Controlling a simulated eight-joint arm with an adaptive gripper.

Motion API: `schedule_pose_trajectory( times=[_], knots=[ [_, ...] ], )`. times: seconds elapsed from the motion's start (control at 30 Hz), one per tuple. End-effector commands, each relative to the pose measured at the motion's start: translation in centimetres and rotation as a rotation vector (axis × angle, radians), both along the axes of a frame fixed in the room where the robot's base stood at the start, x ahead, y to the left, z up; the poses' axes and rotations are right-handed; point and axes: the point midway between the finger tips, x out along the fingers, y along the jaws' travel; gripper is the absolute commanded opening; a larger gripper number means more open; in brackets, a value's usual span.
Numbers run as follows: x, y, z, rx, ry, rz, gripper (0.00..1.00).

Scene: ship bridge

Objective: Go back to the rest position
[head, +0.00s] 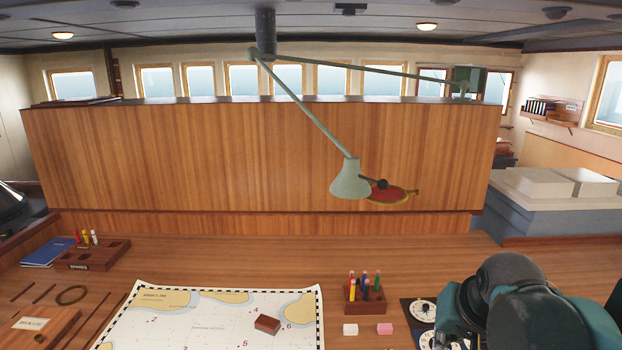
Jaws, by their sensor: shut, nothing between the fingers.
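Part of my own arm, dark teal and rounded, fills the lower right corner of the head view. My gripper and its fingertips are not in view. The arm covers the right end of the wooden desk (250,250) and part of the black panel with white dials (423,311).
A chart (190,325) with a small brown block (267,324) lies at the front. A pen holder (364,300), white eraser (350,330) and pink eraser (384,329) stand left of my arm. A green lamp (350,180) hangs above. A spares rack (95,256) stands left.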

Motion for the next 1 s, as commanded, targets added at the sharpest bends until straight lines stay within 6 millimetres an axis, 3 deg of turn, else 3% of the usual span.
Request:
schedule_pose_trajectory(
  times=[0.5,1.0],
  knots=[
    [-5.4,5.1,-3.1,-0.12,-0.109,0.252,0.0],
    [-6.2,5.8,-3.7,-0.145,-0.132,0.299,0.0]
  ],
)
